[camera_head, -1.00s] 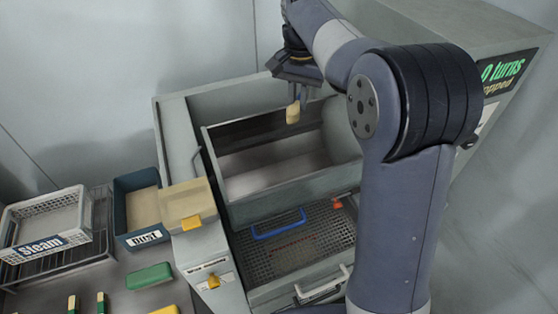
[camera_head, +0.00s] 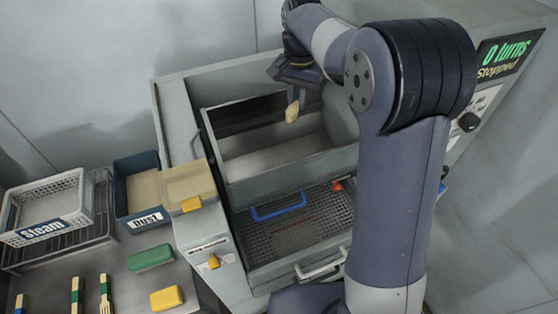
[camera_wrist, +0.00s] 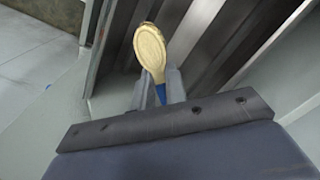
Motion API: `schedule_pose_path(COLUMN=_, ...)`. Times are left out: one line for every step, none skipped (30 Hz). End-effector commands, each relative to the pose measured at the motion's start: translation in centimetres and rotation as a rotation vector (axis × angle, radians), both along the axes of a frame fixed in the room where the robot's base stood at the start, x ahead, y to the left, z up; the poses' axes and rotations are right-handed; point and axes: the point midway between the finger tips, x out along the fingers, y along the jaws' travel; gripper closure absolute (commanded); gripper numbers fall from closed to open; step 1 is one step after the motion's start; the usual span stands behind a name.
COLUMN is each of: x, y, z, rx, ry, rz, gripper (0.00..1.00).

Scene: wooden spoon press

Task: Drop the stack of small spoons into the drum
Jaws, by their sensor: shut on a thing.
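My gripper (camera_head: 293,90) is shut on the small spoon stack (camera_head: 292,112), which hangs below the fingers in the head view. In the wrist view the stack (camera_wrist: 150,48) shows a pale wooden bowl end and a blue handle between the fingertips (camera_wrist: 160,88). I cannot tell how many spoons it holds. The grey drum (camera_head: 265,178) is open at the top, and the stack appears over its opening, apart from its walls. My arm hides the drum's right part.
A lidded box (camera_head: 187,184) with a yellow latch adjoins the drum's left. A Dust bin (camera_head: 124,200) and Steam basket (camera_head: 75,190) stand further left. A mesh tray (camera_head: 290,232) with a blue handle lies below. The display (camera_head: 503,58) reads "0 turns Stopped".

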Motion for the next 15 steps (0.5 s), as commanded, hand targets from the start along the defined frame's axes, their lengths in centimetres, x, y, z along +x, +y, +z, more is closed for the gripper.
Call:
schedule_pose_path(x=0.00, y=0.00, z=0.01, rx=0.000, ry=0.000, rz=0.000, gripper=0.85)
schedule_pose_path(x=0.00, y=0.00, z=0.01, rx=0.000, ry=0.000, rz=0.000, gripper=0.83)
schedule_pose_path(x=0.00, y=0.00, z=0.01, rx=0.000, ry=0.000, rz=0.000, gripper=0.79)
schedule_pose_path(x=0.00, y=0.00, z=0.02, rx=0.000, ry=0.000, rz=0.000, gripper=0.77)
schedule_pose_path(x=0.00, y=0.00, z=0.02, rx=0.000, ry=0.000, rz=0.000, gripper=0.74)
schedule_pose_path(x=0.00, y=0.00, z=0.02, rx=0.000, ry=0.000, rz=0.000, gripper=0.71)
schedule_pose_path(x=0.00, y=0.00, z=0.02, rx=0.000, ry=0.000, rz=0.000, gripper=0.69)
schedule_pose_path(x=0.00, y=0.00, z=0.02, rx=0.000, ry=0.000, rz=0.000, gripper=0.66)
schedule_pose_path(x=0.00, y=0.00, z=0.02, rx=0.000, ry=0.000, rz=0.000, gripper=0.63)
schedule_pose_path(x=0.00, y=0.00, z=0.02, rx=0.000, ry=0.000, rz=0.000, gripper=0.61)
schedule_pose_path(x=0.00, y=0.00, z=0.02, rx=0.000, ry=0.000, rz=0.000, gripper=0.61)
schedule_pose_path(x=0.00, y=0.00, z=0.03, rx=0.000, ry=0.000, rz=0.000, gripper=0.61)
schedule_pose_path(x=0.00, y=0.00, z=0.03, rx=0.000, ry=0.000, rz=0.000, gripper=0.61)
schedule_pose_path(x=0.00, y=0.00, z=0.03, rx=0.000, ry=0.000, rz=0.000, gripper=0.61)
schedule_pose_path(x=0.00, y=0.00, z=0.02, rx=0.000, ry=0.000, rz=0.000, gripper=0.61)
